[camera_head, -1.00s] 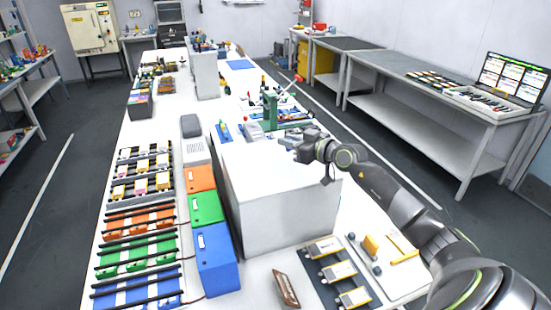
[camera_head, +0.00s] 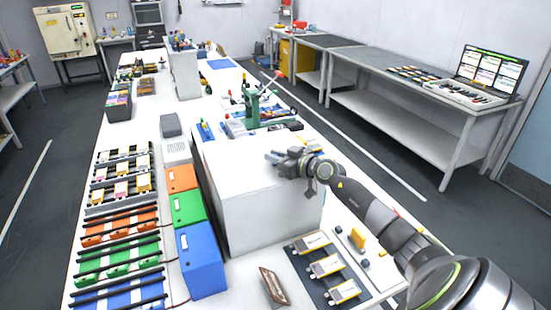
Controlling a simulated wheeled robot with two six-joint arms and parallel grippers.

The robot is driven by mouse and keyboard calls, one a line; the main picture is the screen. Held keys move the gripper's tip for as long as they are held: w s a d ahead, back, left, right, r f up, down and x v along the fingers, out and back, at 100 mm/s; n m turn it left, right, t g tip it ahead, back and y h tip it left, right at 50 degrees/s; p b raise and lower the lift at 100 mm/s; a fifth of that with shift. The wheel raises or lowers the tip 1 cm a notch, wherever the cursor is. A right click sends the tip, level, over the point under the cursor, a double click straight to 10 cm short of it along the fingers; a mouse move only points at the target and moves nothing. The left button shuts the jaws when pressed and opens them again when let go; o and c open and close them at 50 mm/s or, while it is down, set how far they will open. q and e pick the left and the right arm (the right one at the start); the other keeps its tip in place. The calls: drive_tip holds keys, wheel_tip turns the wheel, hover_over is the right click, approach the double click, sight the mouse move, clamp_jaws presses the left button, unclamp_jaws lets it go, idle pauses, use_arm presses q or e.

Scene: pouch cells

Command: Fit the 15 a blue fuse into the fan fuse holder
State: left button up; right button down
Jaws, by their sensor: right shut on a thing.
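My right gripper (camera_head: 274,157) is over the top of a large white box (camera_head: 265,215), near its far right edge. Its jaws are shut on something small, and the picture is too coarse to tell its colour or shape. I cannot make out the blue fuse or the fan fuse holder for certain anywhere in the view. My left gripper is not in view.
A green press (camera_head: 253,108) stands behind the white box. Orange, green and blue boxes (camera_head: 202,262) line its left side, beside racks of cells. A dark mat (camera_head: 301,262) with pale cells and a brown block (camera_head: 272,286) lie in front.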

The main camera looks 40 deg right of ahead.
drive_tip(key=c, duration=1.3)
unclamp_jaws()
drive_tip(key=shift+f, duration=0.1)
drive_tip(key=shift+c, duration=0.2)
